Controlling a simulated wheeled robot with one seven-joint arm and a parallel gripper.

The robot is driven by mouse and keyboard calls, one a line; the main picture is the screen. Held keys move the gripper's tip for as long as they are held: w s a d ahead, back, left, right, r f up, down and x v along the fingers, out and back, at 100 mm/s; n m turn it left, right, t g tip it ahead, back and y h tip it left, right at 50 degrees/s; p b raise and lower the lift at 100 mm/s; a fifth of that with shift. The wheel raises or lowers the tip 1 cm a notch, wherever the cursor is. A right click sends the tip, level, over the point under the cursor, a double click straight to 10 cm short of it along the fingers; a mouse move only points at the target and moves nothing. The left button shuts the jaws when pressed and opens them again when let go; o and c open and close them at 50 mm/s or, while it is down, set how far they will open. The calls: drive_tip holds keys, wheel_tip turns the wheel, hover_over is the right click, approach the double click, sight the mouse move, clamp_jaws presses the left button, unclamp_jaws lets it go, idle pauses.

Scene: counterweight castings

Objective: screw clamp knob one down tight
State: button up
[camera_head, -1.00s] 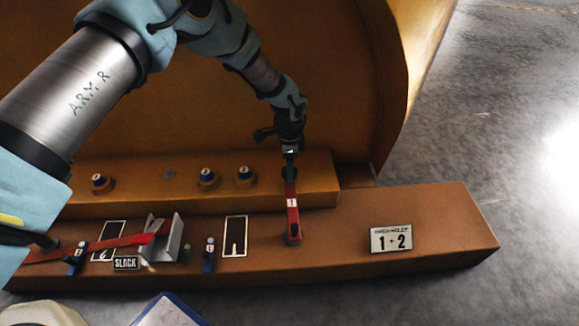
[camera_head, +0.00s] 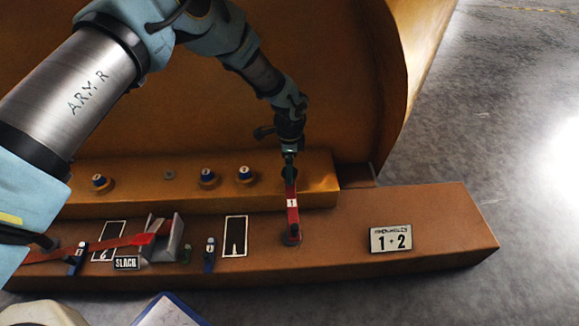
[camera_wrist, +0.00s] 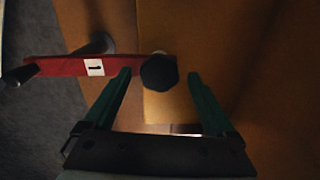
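Clamp knob one (camera_wrist: 159,72) is a dark, many-sided knob at one end of the red clamp bar (camera_wrist: 60,66), which carries a white label "1". In the head view the red bar (camera_head: 292,216) runs from the upper ledge to the lower ledge. My gripper (camera_head: 289,170) is above the bar's upper end, pointing down, and largely hides the knob there. In the wrist view my gripper (camera_wrist: 159,74) has its green fingers apart, one on either side of the knob, with gaps between them and it. Whether the fingertips reach down to the knob's height is unclear.
Several blue-topped studs (camera_head: 245,174) stand on the upper ledge to the left. Another red bar (camera_head: 90,247), a metal bracket (camera_head: 165,240) and a "SLACK" plate (camera_head: 126,263) are on the lower ledge. A "1 + 2" plate (camera_head: 391,239) is right of the clamp, with clear ledge around it.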

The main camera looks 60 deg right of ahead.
wheel_tip(320, 180, up, 11)
drive_tip(key=p, duration=0.1)
drive_tip(key=shift+f+p, duration=0.15)
drive_tip(key=shift+p, duration=0.25)
idle(0.3)
